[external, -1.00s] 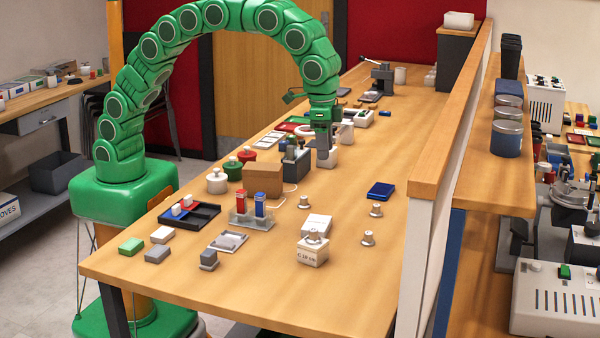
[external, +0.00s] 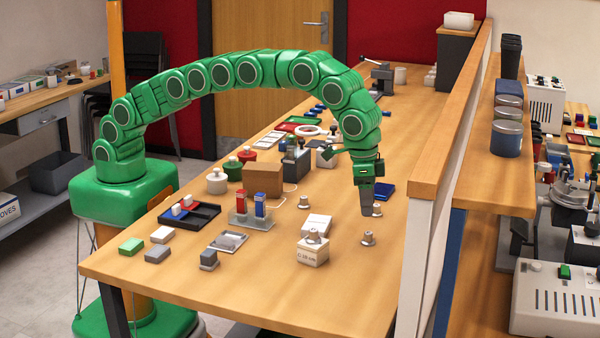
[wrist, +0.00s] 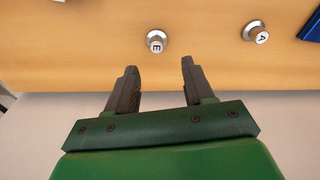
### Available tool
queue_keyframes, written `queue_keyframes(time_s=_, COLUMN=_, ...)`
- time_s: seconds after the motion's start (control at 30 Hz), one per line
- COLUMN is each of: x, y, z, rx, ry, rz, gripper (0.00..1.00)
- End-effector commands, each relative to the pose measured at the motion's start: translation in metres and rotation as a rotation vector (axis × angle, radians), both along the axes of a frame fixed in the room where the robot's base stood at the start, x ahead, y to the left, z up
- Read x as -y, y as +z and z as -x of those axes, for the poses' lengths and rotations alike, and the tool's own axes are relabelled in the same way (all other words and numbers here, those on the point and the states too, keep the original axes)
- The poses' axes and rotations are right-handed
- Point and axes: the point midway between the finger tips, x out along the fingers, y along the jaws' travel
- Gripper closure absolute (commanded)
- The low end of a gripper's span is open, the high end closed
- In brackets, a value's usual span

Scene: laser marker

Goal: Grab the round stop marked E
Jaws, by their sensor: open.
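The round stop marked E (wrist: 156,41) is a small silvery knob with a white lettered top. It stands on the wooden bench just beyond my fingertips in the wrist view, roughly centred between them. In the external view it appears to be the knob (external: 368,239) below my gripper (external: 367,213), its letter unreadable there. My gripper (wrist: 158,66) is open and empty, its two dark fingers apart and above the bench. A similar stop marked A (wrist: 256,32) stands to the right in the wrist view; it is partly behind my fingers in the external view.
A blue box (external: 387,189) lies beyond stop A. The wooden partition (external: 440,160) runs close along the right side. Bench between E and the block is clear.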

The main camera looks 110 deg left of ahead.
Motion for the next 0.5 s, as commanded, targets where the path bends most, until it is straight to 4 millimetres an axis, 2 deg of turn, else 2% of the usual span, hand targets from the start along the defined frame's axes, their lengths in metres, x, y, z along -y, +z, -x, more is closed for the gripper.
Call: queue_keyframes(time_s=0.5, x=0.002, y=-0.041, z=-0.003, rx=-0.001, ry=0.0, rz=-0.001, gripper=0.48)
